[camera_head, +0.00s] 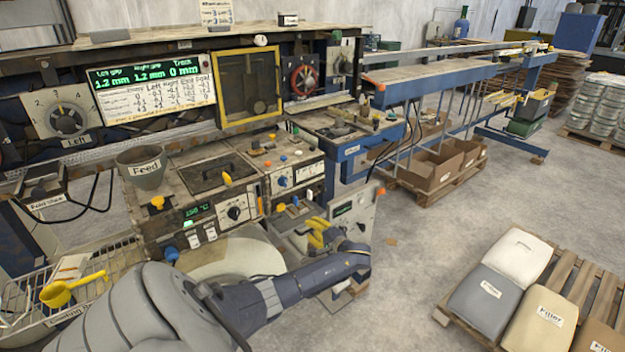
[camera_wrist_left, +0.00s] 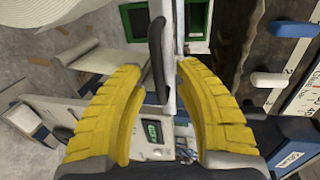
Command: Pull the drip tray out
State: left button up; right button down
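My left gripper (camera_head: 322,232) has yellow fingers and is beside the front of the machine at the centre of the head view. In the left wrist view the two fingers (camera_wrist_left: 160,72) are spread apart, with a dark bar-shaped handle (camera_wrist_left: 157,50) in the gap between them. Clear space shows on the right of the handle; I cannot tell whether the left finger touches it. No label marks the drip tray, and I cannot tell for sure whether this handle is on it. My left arm and gripper cover part of that area. My right gripper is not in view.
A control unit (camera_head: 355,212) with a green display stands just right of my left gripper. A cup labelled Feed (camera_head: 143,166) and a yellow scoop (camera_head: 56,293) are on the left. Filler bags (camera_head: 540,318) lie on a pallet at lower right. Floor between is mostly clear.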

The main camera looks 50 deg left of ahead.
pick_arm(q)
jog(key=shift+o, duration=0.5)
jog(key=shift+a, duration=0.1)
grip_shut()
